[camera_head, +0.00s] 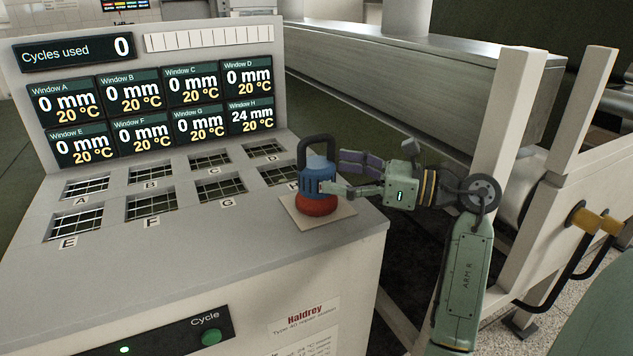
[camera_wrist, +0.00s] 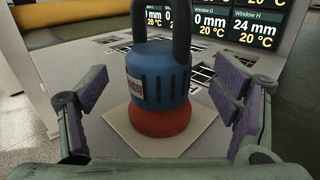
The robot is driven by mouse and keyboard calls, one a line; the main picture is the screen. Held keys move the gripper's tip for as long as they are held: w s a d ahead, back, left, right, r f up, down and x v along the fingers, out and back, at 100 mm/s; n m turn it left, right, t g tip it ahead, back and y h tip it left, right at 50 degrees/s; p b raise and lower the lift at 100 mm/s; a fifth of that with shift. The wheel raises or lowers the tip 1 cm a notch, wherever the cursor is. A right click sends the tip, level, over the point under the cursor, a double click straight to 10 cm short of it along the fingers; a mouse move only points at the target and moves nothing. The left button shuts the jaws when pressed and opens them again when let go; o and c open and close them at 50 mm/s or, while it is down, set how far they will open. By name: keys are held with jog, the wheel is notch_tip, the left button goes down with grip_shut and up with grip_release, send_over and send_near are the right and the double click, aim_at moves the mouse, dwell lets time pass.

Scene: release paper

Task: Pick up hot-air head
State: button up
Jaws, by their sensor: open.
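The hot-air head (camera_head: 317,188) has a blue body, a red base and a black loop handle. It stands upright on a pale square pad (camera_head: 335,214) at the right end of the console top. In the wrist view the hot-air head (camera_wrist: 160,85) is centred in front of my gripper, on the pad (camera_wrist: 120,130). My gripper (camera_head: 340,176) is at the right side of the head. In the wrist view my gripper (camera_wrist: 165,100) is open, with purple-padded fingers spread left and right of the head and visible gaps on both sides.
The console top has several gridded windows (camera_head: 150,200) labelled A to H, left of the head. A display panel (camera_head: 150,90) stands behind; Window H reads 24 mm, the others 0 mm. A white post (camera_head: 497,140) and large metal machinery (camera_head: 430,85) stand to the right.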

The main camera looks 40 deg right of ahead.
aim_at(321, 169)
jog(key=p+x, duration=0.2)
jog(key=x, duration=0.2)
jog(key=shift+r, duration=0.15)
jog(key=shift+w+a, duration=0.3)
jog(key=shift+w, duration=0.05)
grip_shut()
dwell(0.6)
